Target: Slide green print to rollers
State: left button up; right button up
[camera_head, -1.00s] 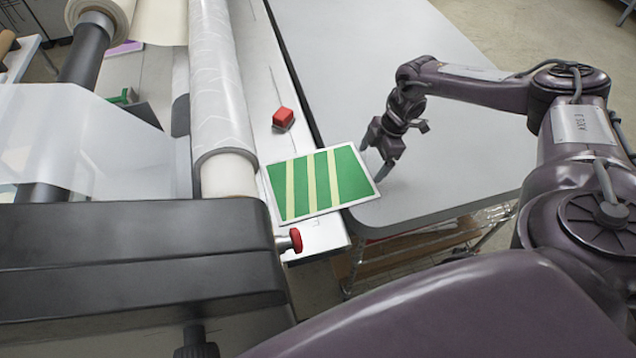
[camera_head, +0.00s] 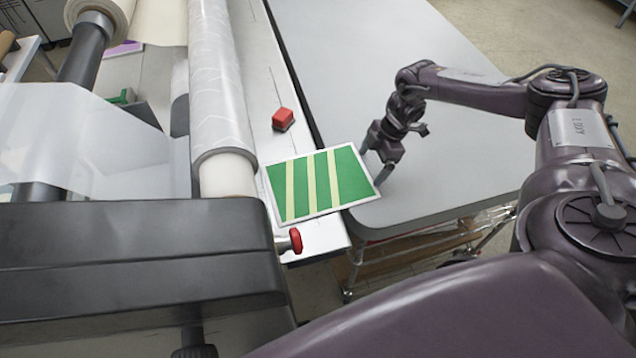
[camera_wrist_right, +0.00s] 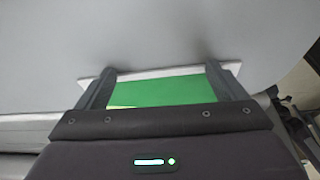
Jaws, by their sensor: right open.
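The green print (camera_head: 328,184) has pale yellow stripes and a white border. It lies flat at the near end of the laminator, its left edge close to the rollers and its right part over the grey table's corner. The roller (camera_head: 226,172) is pale, with clear film wrapped further back. My right gripper (camera_head: 373,172) is open at the print's right edge, fingers pointing down. In the right wrist view the print (camera_wrist_right: 165,90) shows between and below the two spread fingers (camera_wrist_right: 162,88); the housing hides much of it. My left gripper is out of view.
A red knob (camera_head: 295,240) sticks out at the laminator's near end. The grey table (camera_head: 390,60) is clear behind my right gripper. A black housing (camera_head: 130,260) fills the lower left.

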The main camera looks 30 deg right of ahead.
aim_at(362, 176)
jog(key=shift+d, duration=0.25)
dwell(0.4)
jog(key=shift+s, duration=0.2)
jog(key=shift+s+a+p, duration=0.25)
jog(key=shift+s+p, duration=0.45)
jog(key=shift+p, duration=0.2)
jog(key=shift+a, duration=0.2)
jog(key=shift+w+a+p, duration=0.2)
jog(key=shift+a+p, duration=0.05)
jog(key=shift+a, duration=0.4)
jog(key=shift+w+a+p, duration=0.15)
jog(key=shift+a+p, duration=0.1)
jog(key=shift+a, duration=0.4)
jog(key=shift+d, duration=0.25)
jog(key=shift+w+d, duration=0.1)
jog(key=shift+w, duration=0.1)
